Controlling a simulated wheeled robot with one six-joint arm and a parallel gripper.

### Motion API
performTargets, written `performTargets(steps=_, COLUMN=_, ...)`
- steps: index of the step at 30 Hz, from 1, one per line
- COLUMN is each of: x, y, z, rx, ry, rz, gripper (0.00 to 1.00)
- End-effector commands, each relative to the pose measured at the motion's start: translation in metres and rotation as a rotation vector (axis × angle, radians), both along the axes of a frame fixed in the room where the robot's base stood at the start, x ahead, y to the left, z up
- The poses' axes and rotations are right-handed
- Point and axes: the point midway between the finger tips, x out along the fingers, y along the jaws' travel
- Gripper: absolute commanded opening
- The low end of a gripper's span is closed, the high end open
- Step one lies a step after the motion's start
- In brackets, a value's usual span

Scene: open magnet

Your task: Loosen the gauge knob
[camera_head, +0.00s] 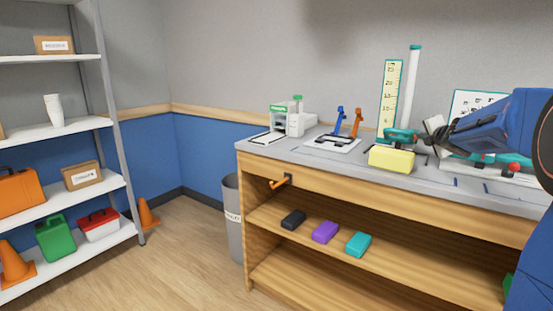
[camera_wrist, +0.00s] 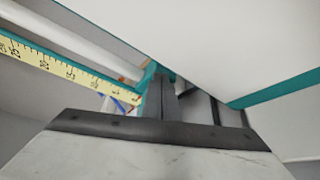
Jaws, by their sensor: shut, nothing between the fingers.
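The height gauge has a yellow scale (camera_head: 389,95) and a white post (camera_head: 411,85) with a teal cap, standing on the bench. A teal part (camera_head: 401,135) sits low on the gauge, above a pale yellow block (camera_head: 391,160). I cannot make out the knob clearly in either view. My gripper (camera_head: 432,132) is shut and empty, reaching in from the right close beside the teal part. In the wrist view my gripper (camera_wrist: 165,92) points toward the foot of the scale (camera_wrist: 70,70) and post (camera_wrist: 85,42); contact with the gauge cannot be told.
A white panel with teal edging (camera_wrist: 235,45) fills the upper right of the wrist view. On the bench (camera_head: 350,150) stand a white-and-green device (camera_head: 295,120) and a stand with blue and orange levers (camera_head: 340,122).

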Motion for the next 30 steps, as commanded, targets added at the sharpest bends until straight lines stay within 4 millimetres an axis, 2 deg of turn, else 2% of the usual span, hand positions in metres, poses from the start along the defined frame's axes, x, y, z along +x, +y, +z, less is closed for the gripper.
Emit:
performTargets(steps=5, x=-0.004, y=-0.001, z=0.002, rx=0.000, ry=0.000, rz=0.000, gripper=0.00)
performTargets(steps=22, x=-0.046, y=0.029, z=0.002, rx=0.000, ry=-0.001, rz=0.000, gripper=0.00)
performTargets(steps=30, x=-0.051, y=0.032, z=0.002, rx=0.000, ry=0.000, rz=0.000, gripper=0.00)
